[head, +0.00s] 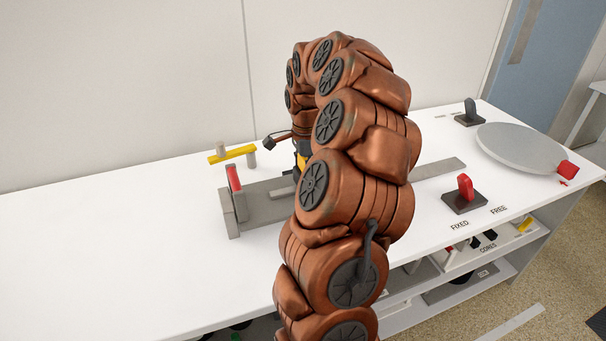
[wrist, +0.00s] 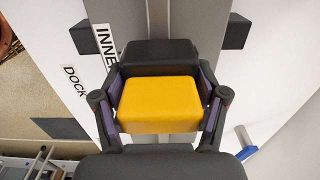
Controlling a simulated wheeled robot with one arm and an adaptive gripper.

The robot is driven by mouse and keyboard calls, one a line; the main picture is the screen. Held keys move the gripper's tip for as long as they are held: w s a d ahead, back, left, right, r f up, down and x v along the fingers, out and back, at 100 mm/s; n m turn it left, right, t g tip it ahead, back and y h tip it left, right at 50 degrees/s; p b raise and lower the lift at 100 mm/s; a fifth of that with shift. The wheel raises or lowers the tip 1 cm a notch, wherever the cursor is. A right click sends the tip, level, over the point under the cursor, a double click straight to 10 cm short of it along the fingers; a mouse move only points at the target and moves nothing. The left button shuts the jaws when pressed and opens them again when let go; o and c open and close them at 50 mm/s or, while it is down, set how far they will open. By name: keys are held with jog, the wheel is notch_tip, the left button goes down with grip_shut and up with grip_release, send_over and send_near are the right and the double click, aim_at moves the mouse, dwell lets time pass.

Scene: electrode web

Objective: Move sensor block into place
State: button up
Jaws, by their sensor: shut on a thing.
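A yellow block (wrist: 158,104), which looks like the sensor block, sits between the two fingers of my gripper (wrist: 160,90) in the wrist view. The fingers press on its left and right sides. A dark block-like piece (wrist: 158,52) shows just beyond the yellow block; I cannot tell whether they are joined. In the head view my arm hides most of the gripper, and only a small yellow and black bit shows beside the arm. The labels INNER (wrist: 106,48) and DOCK (wrist: 75,82) show on the white surface left of the block.
A grey rail fixture (head: 265,190) with a red-topped upright lies on the white table (head: 110,250). A yellow bar (head: 232,154) stands behind it. A red knob (head: 465,187), a grey disc (head: 520,148) and a dark stand (head: 468,113) are at the right. The table's left part is clear.

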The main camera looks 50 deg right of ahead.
jog(key=o, duration=1.7)
jog(key=shift+d, duration=0.1)
jog(key=shift+r, duration=0.1)
notch_tip(320, 180, up, 10)
jog(key=shift+r, duration=0.9)
